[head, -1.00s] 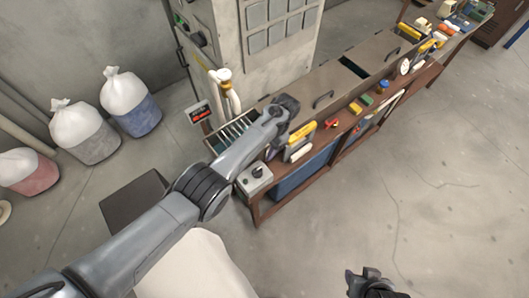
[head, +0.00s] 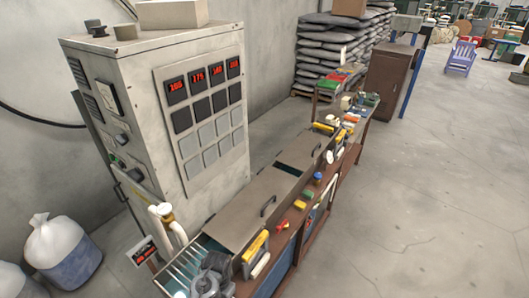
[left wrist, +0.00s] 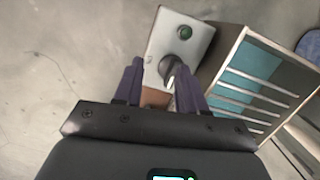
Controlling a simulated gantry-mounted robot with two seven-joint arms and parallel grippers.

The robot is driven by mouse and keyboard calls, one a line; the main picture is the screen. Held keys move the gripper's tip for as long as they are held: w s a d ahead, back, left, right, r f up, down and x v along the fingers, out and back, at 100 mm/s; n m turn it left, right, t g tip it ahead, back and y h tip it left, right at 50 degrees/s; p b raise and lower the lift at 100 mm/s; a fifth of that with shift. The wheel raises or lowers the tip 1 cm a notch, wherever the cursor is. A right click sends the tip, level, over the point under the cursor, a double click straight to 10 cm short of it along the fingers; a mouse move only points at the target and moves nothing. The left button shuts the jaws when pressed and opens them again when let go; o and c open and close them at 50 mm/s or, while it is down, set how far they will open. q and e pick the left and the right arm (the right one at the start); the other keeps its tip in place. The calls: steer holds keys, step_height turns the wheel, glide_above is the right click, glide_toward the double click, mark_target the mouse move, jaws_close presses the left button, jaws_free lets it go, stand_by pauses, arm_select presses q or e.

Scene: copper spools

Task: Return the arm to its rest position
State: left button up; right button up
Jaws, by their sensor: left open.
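My left gripper (left wrist: 160,88) shows in the left wrist view with its two dark fingers apart and nothing held between them. Beyond the fingers are a grey control box (left wrist: 195,38) with a green button and a dark knob, and a rack (left wrist: 250,75) with silver bars over a teal bottom. In the head view, only a grey part of my left arm shows at the bottom edge, in front of the rack (head: 183,268); its fingers cannot be made out. My right gripper is in neither current view. No copper spool can be made out.
A tall grey cabinet (head: 128,110) with red displays stands at the left. A long bench (head: 240,208) with a metal top and small coloured items runs away from the rack. White-topped bags (head: 58,245) stand at lower left. The floor (head: 420,200) at right is clear.

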arm_select(q)
steer(key=shift+n+t, duration=0.5)
steer(key=s, duration=0.2)
steer(key=s+a, duration=0.1)
steer(key=s, duration=0.1)
steer(key=s+a, duration=0.1)
steer(key=s, duration=0.1)
steer(key=shift+p, duration=0.35)
steer(key=s+a+r+n+t+p, duration=0.1)
steer(key=s+a+r+t, duration=0.1)
steer(key=s+r, duration=0.5)
steer(key=s+a+r+n+t+h+p, duration=0.1)
steer(key=s+a+r+t, duration=0.1)
steer(key=s+r, duration=0.6)
steer(key=s+a, duration=0.1)
steer(key=s, duration=0.3)
steer(key=shift+s, duration=0.25)
arm_select(e)
step_height(320, 180, up, 3)
steer(key=shift+o, duration=0.6)
steer(key=shift+w, duration=0.1)
